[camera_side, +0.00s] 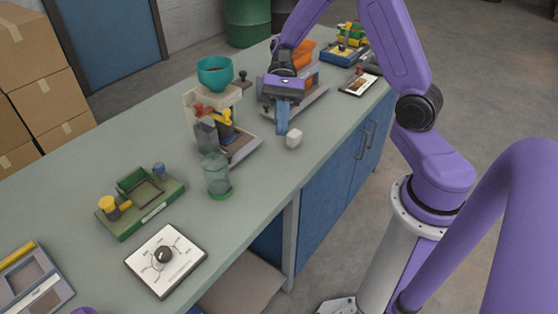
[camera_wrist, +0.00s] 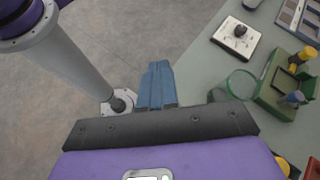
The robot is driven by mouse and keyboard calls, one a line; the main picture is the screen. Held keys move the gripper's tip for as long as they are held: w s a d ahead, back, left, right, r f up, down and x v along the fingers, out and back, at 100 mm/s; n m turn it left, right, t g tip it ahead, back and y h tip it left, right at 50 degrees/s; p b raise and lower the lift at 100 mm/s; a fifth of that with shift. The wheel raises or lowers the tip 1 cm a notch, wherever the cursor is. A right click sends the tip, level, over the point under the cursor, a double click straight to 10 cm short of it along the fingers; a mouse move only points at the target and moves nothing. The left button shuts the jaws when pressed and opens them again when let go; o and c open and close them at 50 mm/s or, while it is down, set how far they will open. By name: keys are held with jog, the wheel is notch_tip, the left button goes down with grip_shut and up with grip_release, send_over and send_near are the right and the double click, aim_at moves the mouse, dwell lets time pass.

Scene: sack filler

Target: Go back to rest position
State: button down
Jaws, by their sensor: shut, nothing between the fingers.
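My gripper (camera_side: 282,116) is shut and empty in the side view. Its blue fingers point down above the bench near its front edge, just left of a small white block (camera_side: 294,138). In the wrist view my gripper's blue fingers (camera_wrist: 156,84) are together, seen against the grey floor and the bench edge. The sack filler (camera_side: 222,120), with its teal funnel (camera_side: 214,72), stands to the left of my gripper. I cannot tell whether the fingertips touch the bench.
A clear green-based jar (camera_side: 217,176), a green fixture (camera_side: 141,202) and a white dial panel (camera_side: 166,260) stand on the bench. An orange-topped machine (camera_side: 304,56) is behind my gripper. Cardboard boxes (camera_side: 38,75) are at the far left. Bare bench lies between the jar and the front edge.

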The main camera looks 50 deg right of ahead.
jog(key=s+a+r+n+t+h, duration=0.1)
jog(key=s+n+t+h, duration=0.6)
jog(key=s+n, duration=1.1)
jog(key=r+n+h, duration=0.1)
jog(key=n+h, duration=0.1)
jog(key=shift+a+r+n, duration=0.15)
jog(key=shift+r+n, duration=0.1)
jog(key=shift+n, duration=0.15)
dwell(0.6)
